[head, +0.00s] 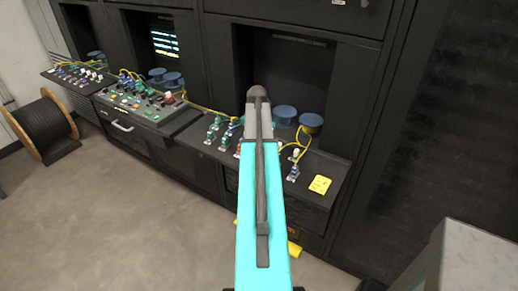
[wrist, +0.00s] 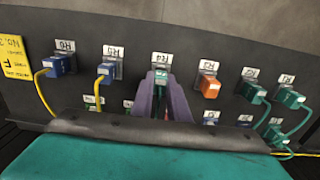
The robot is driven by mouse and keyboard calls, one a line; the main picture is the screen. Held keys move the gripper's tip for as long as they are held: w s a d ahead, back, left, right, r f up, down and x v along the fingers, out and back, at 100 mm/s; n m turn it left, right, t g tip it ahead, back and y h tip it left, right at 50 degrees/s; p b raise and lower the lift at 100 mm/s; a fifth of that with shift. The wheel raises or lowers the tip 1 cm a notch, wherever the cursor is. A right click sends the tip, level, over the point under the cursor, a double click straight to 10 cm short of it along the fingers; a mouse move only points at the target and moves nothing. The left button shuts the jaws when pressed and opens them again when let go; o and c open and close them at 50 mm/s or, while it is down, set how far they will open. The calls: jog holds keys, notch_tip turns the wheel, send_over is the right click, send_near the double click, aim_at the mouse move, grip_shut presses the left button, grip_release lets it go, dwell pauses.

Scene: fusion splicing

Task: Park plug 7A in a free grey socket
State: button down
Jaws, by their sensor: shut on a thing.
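In the wrist view, my gripper (wrist: 160,88) has its purple fingers closed around a teal plug (wrist: 160,77). The plug is at the grey socket under the tag R4 (wrist: 162,58); I cannot tell how deep it sits. No 7A marking is readable. Beside it, an orange plug (wrist: 208,87) sits at R3 and a blue plug (wrist: 105,72) with a yellow cable sits at R5. Another blue plug (wrist: 61,66) is at R6, and green plugs (wrist: 255,94) are at R2 and R1. In the head view, my arm hides the gripper.
Yellow and green cables run close by. In the head view, blue spools (head: 285,115) stand behind the plugs and a yellow note (head: 320,184) lies at right.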

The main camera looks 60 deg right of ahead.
jog(key=shift+f, duration=0.5)
dwell(0.3)
jog(key=c, duration=1.6)
grip_release()
jog(key=shift+c, duration=0.2)
jog(key=shift+r, duration=0.15)
notch_tip(320, 180, up, 14)
jog(key=b, duration=0.4)
jog(key=shift+f, duration=0.2)
